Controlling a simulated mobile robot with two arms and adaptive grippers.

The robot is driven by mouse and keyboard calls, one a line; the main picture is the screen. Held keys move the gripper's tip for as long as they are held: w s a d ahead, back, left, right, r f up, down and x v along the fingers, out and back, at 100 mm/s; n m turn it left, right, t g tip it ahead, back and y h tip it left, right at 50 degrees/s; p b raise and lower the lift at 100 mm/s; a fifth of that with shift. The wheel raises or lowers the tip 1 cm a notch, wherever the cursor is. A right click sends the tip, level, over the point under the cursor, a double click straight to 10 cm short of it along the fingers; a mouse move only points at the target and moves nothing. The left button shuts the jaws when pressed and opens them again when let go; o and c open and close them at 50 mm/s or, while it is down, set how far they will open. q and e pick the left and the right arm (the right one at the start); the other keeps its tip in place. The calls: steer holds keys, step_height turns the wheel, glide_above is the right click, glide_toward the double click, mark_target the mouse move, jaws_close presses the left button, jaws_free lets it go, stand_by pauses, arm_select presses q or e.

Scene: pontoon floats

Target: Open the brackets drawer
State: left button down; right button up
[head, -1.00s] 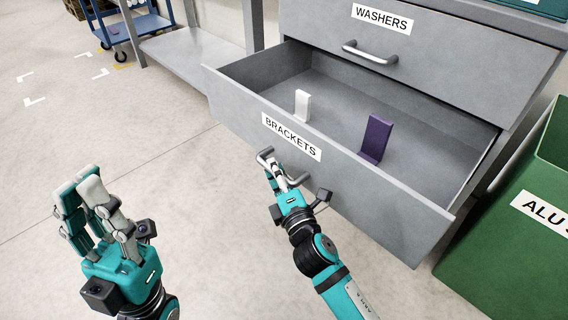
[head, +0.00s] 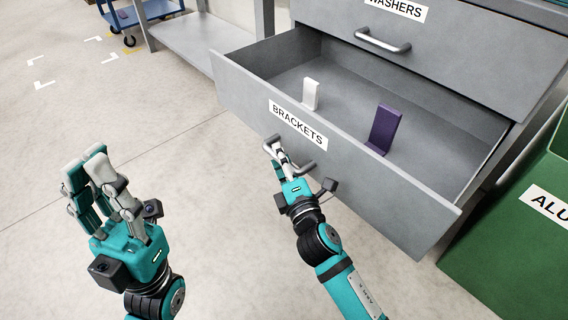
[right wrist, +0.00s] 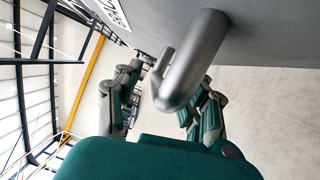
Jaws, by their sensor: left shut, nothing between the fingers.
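The brackets drawer (head: 375,193) is grey, labelled BRACKETS and stands far out of its cabinet. Its bar handle (head: 307,168) is on the front; it also shows close up in the right wrist view (right wrist: 190,70). The post of the handle hides part of the fingers in the right wrist view. My left gripper (head: 86,172) is shut and empty, raised over the floor to the left of the drawer.
A white bracket (head: 310,94) and a purple bracket (head: 383,130) stand inside the drawer. The closed washers drawer (head: 440,50) is above. A green bin (head: 510,240) stands close on the right. A blue cart (head: 145,12) is at the back left; the floor left of the drawer is clear.

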steer(key=v, duration=1.2)
steer(key=shift+f, duration=0.1)
